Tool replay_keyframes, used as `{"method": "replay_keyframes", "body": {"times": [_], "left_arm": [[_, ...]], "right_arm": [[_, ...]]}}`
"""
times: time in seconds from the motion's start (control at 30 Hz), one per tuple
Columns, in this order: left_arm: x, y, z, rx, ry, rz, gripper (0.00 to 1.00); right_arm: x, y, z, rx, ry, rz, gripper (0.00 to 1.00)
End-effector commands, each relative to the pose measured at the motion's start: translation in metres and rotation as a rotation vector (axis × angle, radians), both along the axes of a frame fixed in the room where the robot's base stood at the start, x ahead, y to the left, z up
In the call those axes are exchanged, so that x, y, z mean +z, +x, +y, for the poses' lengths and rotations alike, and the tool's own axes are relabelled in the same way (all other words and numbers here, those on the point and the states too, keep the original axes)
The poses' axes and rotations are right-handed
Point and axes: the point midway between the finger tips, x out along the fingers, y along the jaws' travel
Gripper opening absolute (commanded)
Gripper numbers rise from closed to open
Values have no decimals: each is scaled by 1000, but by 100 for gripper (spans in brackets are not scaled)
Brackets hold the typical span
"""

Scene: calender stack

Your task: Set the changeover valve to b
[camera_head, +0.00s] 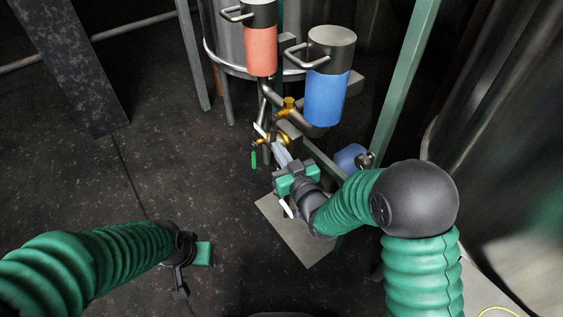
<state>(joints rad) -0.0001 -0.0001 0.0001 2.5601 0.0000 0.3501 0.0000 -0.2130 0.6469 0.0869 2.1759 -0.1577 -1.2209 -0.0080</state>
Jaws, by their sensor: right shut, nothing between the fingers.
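The changeover valve (288,112) shows as brass-coloured pipework below two canisters, one red (261,50) and one blue (326,97). A small green-tipped lever (253,158) hangs at the left of the pipework. My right gripper (278,148) reaches up to the valve's front with its fingers together and empty. Its fingertips overlap the lower brass parts in the picture, and I cannot tell whether they touch. The gripper partly hides the lower fittings, and any position letters are too small to read. My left gripper (181,285) hangs low over the floor, far from the valve; its fingers are unclear.
A green post (406,85) rises right of the blue canister. A metal tank (225,50) stands behind the canisters, and a large one (510,130) fills the right side. A grey plate (300,240) lies below my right gripper. The floor at left is mostly clear.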

Motion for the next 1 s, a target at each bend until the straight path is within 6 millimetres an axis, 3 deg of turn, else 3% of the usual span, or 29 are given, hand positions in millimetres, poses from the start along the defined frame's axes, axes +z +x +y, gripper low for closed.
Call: {"method": "replay_keyframes", "body": {"times": [0.03, 0.27, 1.0], "left_arm": [[-19, 0, 0, 0, 0, 0, 56], [-35, 0, 0, 0, 0, 0, 56], [-15, 0, 0, 0, 0, 0, 56]], "right_arm": [[-14, 3, 2, 0, 25, -32, 0], [-9, 17, 13, 0, 67, -92, 0], [0, 59, 44, 1, 65, -88, 0]]}}
